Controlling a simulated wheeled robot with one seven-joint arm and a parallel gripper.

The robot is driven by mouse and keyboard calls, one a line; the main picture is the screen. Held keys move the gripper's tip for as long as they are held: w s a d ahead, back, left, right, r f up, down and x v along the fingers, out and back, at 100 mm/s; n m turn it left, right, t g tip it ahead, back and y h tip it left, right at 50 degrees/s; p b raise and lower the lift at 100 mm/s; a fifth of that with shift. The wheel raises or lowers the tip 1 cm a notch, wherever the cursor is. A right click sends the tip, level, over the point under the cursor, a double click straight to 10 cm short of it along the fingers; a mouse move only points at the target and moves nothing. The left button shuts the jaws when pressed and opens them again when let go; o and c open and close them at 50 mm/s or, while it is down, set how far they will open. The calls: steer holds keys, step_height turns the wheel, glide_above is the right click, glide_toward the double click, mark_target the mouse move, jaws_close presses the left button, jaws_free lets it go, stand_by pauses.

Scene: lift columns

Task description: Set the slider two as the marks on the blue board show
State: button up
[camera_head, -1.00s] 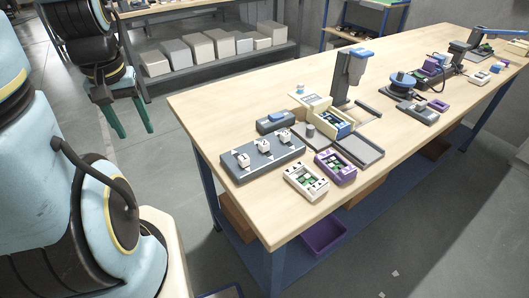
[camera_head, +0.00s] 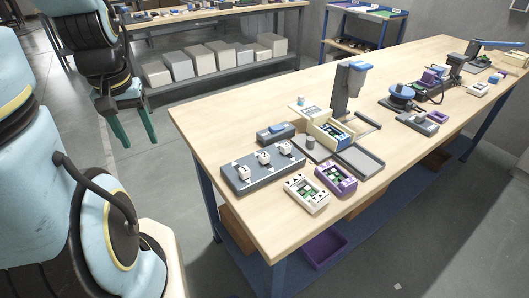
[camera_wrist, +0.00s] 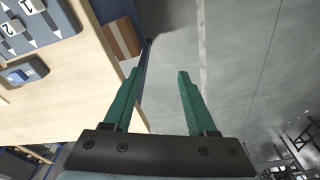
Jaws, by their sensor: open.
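A blue-grey board (camera_head: 262,177) with three white slider knobs in a row lies near the left end of the wooden bench. The middle knob (camera_head: 264,158), slider two, sits between its neighbours; its number is too small to read here. In the wrist view the board (camera_wrist: 66,21) is cut off at the top left; knobs marked 2 (camera_wrist: 10,27) and 1 (camera_wrist: 28,5) show, with white pointed marks on the board. My gripper (camera_head: 136,138) is open and empty, left of the bench and apart from the board. Its green fingers (camera_wrist: 159,72) point over floor in the wrist view.
A grey block with a blue top (camera_head: 275,133) lies behind the board. A press-like stand (camera_head: 347,88) rises behind. Bare bench top (camera_head: 208,122) lies left of the block.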

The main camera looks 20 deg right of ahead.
steer(key=d+r+m+g+p, duration=0.1)
steer(key=d+m+p, duration=0.1)
steer(key=d+m, duration=0.95)
steer(key=m, duration=0.3)
glide_toward(264, 154)
steer(key=shift+g, duration=0.3)
steer(key=f+p, duration=0.1)
steer(key=f, duration=0.3)
steer(key=f+p, duration=0.1)
steer(key=f, duration=0.4)
steer(key=shift+w+d, duration=0.1)
steer(key=shift+w, duration=0.1)
jaws_close()
